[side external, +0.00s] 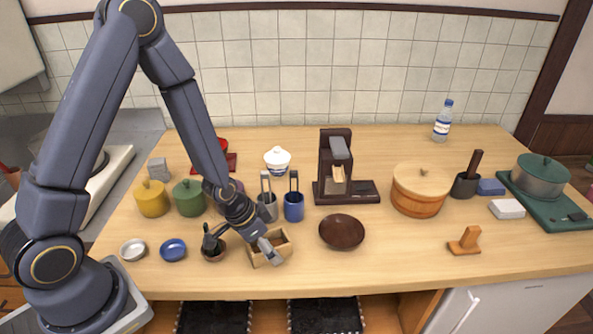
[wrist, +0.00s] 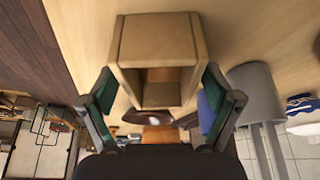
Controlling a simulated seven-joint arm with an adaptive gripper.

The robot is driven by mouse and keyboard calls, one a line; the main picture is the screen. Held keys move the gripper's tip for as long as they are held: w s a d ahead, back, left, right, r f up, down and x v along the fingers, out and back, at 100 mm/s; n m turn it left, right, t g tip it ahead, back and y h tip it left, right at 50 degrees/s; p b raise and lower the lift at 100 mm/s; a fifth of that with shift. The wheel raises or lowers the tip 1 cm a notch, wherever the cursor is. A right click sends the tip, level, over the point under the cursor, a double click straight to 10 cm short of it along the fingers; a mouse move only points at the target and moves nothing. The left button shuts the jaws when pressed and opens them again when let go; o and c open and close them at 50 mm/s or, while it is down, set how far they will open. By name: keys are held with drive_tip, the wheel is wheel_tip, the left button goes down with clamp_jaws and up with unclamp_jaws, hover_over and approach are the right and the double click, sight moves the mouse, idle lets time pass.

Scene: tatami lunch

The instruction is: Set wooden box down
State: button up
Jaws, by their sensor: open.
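The wooden box (side external: 284,246) is a small, light-coloured open box near the front edge of the counter, left of the dark brown bowl. It appears to rest on the counter. In the wrist view the box (wrist: 155,43) fills the upper middle, with its hollow facing the camera. My gripper (side external: 240,246) is open at the box, and one finger overlaps it in the side view. In the wrist view the fingers of my gripper (wrist: 160,88) stand on either side of the box's near end. I cannot tell whether either finger touches it.
A dark brown bowl (side external: 342,232) stands right of the box. The front right counter is mostly clear.

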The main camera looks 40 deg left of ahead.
drive_tip(key=v, duration=1.1)
drive_tip(key=shift+r, duration=0.4)
drive_tip(key=s+a+r+n+y, duration=0.1)
drive_tip(key=s+r+n, duration=0.1)
drive_tip(key=s+r, duration=0.3)
drive_tip(key=s+a+r+n+t, duration=0.1)
drive_tip(key=s+r, duration=0.5)
drive_tip(key=r, duration=0.6)
drive_tip(key=shift+a+r+n+y, duration=0.25)
drive_tip(key=shift+a+n+y, duration=0.15)
drive_tip(key=shift+a+n, duration=0.3)
